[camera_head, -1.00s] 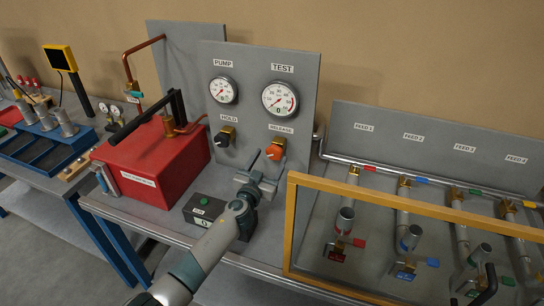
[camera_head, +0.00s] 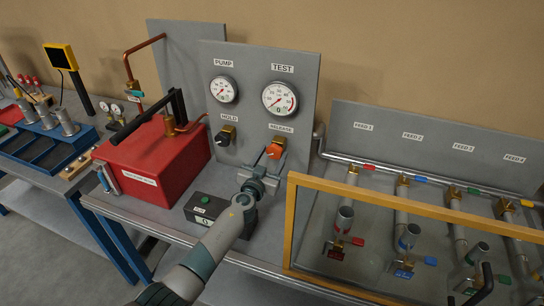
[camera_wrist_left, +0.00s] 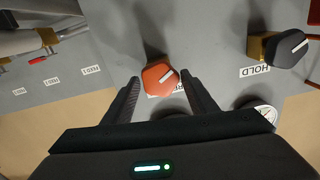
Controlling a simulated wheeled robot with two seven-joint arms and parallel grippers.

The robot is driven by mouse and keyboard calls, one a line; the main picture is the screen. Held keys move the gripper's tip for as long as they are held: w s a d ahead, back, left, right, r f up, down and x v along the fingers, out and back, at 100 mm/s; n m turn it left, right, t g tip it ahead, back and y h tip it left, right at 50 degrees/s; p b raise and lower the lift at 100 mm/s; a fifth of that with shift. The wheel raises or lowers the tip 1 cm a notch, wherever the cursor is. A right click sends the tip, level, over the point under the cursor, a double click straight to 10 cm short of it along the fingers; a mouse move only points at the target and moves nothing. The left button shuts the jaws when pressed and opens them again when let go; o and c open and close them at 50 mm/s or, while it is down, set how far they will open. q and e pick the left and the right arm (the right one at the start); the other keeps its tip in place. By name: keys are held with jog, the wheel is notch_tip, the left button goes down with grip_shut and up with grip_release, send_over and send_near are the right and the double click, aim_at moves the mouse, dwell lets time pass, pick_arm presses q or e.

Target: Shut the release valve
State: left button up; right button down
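The release valve is an orange knob (camera_head: 274,150) on a brass stem, low on the grey gauge panel under the TEST gauge. In the left wrist view the orange knob (camera_wrist_left: 160,78) shows a white line on its face. My left gripper (camera_head: 268,162) is right in front of it in the head view. In the wrist view my left gripper (camera_wrist_left: 161,84) is open, with a finger on each side of the knob and gaps visible. Whether the fingertips reach past its face is hard to tell. My right gripper is not in view.
The black HOLD knob (camera_head: 225,135) is left of the release knob. The PUMP gauge (camera_head: 223,89) and TEST gauge (camera_head: 279,98) are above. A red box (camera_head: 152,160) stands left, a small black button box (camera_head: 205,208) below, and a yellow-framed guard (camera_head: 291,215) right.

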pick_arm(q)
jog(key=c, duration=0.6)
jog(key=shift+c, duration=0.2)
jog(key=shift+m, duration=0.3)
jog(key=m+b, duration=0.1)
jog(key=m, duration=0.4)
jog(key=m+b, duration=0.1)
jog(key=m, duration=0.5)
jog(key=shift+f, duration=0.1)
jog(key=m, duration=0.6)
jog(key=shift+m+b, duration=0.4)
jog(key=m, duration=0.5)
jog(key=shift+f+m, duration=0.1)
jog(key=shift+m, duration=0.2)
jog(key=shift+s, duration=0.1)
